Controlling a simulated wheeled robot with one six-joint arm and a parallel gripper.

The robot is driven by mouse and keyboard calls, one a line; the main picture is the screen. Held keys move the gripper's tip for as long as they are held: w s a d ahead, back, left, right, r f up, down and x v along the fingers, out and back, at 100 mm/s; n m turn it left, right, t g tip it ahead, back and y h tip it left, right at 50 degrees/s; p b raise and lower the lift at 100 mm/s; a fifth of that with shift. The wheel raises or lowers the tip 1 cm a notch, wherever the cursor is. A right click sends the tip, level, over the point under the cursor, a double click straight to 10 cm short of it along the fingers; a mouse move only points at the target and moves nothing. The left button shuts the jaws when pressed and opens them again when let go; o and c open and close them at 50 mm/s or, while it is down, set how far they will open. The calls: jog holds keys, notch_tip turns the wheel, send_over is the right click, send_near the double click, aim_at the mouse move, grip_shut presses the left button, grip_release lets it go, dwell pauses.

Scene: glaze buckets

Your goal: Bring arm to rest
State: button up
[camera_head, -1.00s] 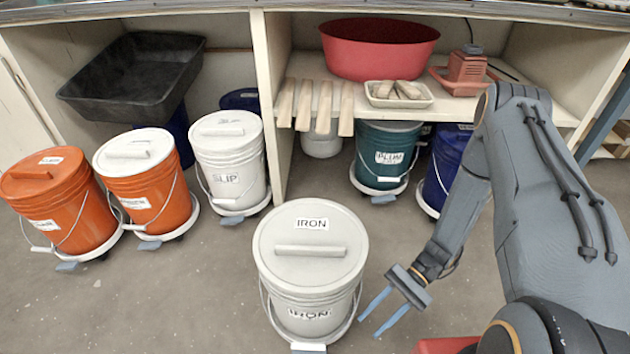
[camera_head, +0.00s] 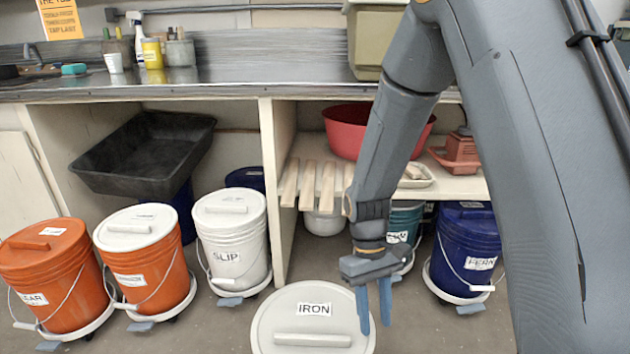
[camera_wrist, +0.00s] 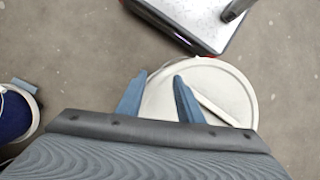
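My arm reaches in from the upper right of the head view and bends down, with my gripper (camera_head: 375,308) pointing at the floor. Its two blue fingers are apart with nothing between them. The fingers overlap the right rim of the white IRON bucket's lid (camera_head: 283,318) in the head view. The wrist view shows my gripper (camera_wrist: 158,90) with the pale round lid (camera_wrist: 225,85) behind and below its fingers. The gap between fingertips and lid cannot be judged exactly. The lower part of the IRON bucket is cut off by the frame.
Two orange buckets (camera_head: 50,285) (camera_head: 145,265), a white SLIP bucket (camera_head: 232,235) and a blue bucket (camera_head: 465,255) stand on wheeled bases. The shelf bears wooden slats (camera_head: 308,185) and a red basin (camera_head: 345,130). The worktop (camera_head: 230,85) runs above. Bare floor (camera_head: 200,325) lies left of the IRON bucket.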

jog(key=s+a+r+n+t+y+b, duration=0.1)
jog(key=s+a+r+t, duration=0.1)
jog(key=s+a+r, duration=0.4)
jog(key=s+a+r+n+t+y+b, duration=0.15)
jog(key=s+a+r, duration=0.25)
jog(key=s+a, duration=0.45)
jog(key=d+r+m+p, duration=0.4)
jog(key=d+r+p, duration=0.6)
jog(key=r+p, duration=0.3)
jog(key=d+r+m+h+p, duration=0.1)
jog(key=d+r+m+p, duration=0.2)
jog(key=d+r+p, duration=0.8)
notch_tip(320, 180, up, 4)
jog(key=p, duration=0.4)
jog(key=shift+s+d+f+m+p, duration=0.2)
jog(key=shift+s+d+m+p, duration=0.05)
jog(key=shift+s+m+p, duration=0.1)
